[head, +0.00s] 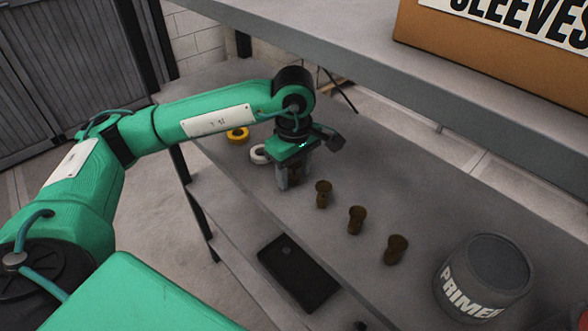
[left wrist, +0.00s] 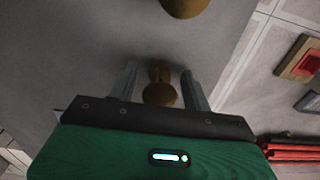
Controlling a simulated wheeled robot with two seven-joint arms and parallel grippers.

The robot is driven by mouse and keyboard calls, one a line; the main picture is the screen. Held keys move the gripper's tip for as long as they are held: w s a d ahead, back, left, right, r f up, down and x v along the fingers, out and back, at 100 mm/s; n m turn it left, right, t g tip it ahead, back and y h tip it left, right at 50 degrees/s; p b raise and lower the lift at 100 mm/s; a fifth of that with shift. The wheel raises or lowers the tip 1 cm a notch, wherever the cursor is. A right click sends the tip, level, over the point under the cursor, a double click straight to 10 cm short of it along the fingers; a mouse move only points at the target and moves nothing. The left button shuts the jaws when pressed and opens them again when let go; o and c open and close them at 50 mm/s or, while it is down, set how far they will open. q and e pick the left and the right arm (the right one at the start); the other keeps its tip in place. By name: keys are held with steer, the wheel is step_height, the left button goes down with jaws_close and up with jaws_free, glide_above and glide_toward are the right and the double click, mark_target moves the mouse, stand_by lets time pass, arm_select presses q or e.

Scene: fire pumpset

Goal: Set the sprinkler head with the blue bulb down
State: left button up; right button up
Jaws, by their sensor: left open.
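My left gripper (head: 290,183) points down over the grey shelf board (head: 440,230), near its front edge. In the left wrist view the two fingers (left wrist: 161,82) are apart. A brass-brown sprinkler head (left wrist: 159,93) stands between them, with gaps at its sides; the head view hides it behind the gripper. Three more sprinkler heads stand upright in a row to the right: a near one (head: 322,193), a middle one (head: 356,219) and a far one (head: 396,249). I cannot make out a blue bulb on any of them. My right gripper is out of view.
A yellow tape roll (head: 238,134) and a white roll (head: 259,154) lie left of the gripper. A grey primer can (head: 482,275) stands at the right. A black flat item (head: 298,272) lies on the lower shelf. An upper shelf (head: 330,50) with a box (head: 500,50) overhangs the back.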

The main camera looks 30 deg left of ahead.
mark_target(294, 164)
arm_select(q)
step_height(294, 164, up, 6)
steer(key=b, duration=0.2)
steer(key=shift+r+b, duration=0.1)
steer(key=shift+b, duration=0.25)
steer(key=shift+r, duration=0.65)
